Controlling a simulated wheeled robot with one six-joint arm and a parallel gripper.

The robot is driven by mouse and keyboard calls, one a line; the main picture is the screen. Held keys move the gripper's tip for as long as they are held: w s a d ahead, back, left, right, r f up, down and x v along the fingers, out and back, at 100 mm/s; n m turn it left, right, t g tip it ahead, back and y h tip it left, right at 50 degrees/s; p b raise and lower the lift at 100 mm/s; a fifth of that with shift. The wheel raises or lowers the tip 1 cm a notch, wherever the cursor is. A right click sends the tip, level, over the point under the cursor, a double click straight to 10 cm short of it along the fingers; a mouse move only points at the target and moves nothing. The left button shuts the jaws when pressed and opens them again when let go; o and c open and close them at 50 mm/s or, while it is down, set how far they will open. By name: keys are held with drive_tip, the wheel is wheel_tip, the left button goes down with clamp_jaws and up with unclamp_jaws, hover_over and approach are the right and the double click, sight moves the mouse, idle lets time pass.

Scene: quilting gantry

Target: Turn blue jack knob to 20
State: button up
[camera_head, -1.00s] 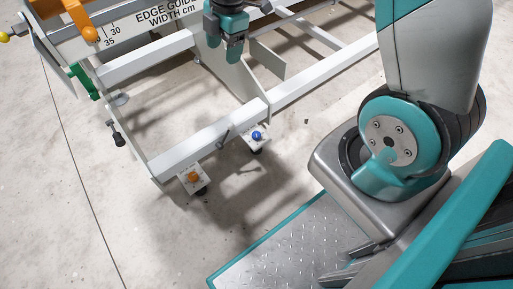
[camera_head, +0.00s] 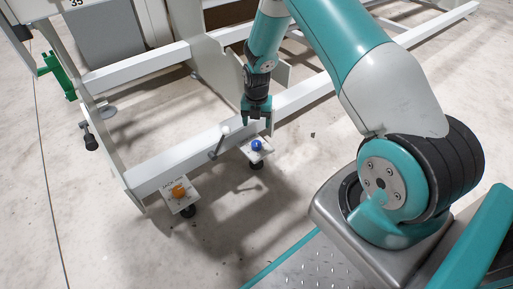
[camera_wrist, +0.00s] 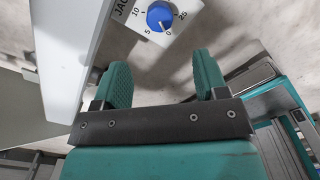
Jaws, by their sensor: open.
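The blue jack knob (camera_head: 257,145) sits on a small white plate (camera_head: 248,155) at the outer side of the white frame beam. In the wrist view the round blue knob (camera_wrist: 160,15) is at the top, on a dial printed with 10, 5, 0 and 25; the upper part of the dial is cut off. A small pale mark on the knob appears to face near the 0. My gripper (camera_head: 256,117) is open and empty, above the knob and apart from it. In the wrist view its two teal fingers (camera_wrist: 163,68) are spread, with the knob beyond their tips.
An orange knob (camera_head: 179,191) on a similar plate stands to the left. A small lever (camera_head: 219,142) rises from the white beam (camera_head: 180,165) near the blue knob. The beam runs close along the left of the wrist view. The floor in front of the plates is clear.

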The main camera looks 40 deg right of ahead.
sight(256, 143)
wheel_tip(256, 143, down, 11)
drive_tip(key=b, duration=0.5)
drive_tip(key=shift+f, duration=0.1)
drive_tip(key=c, duration=0.9)
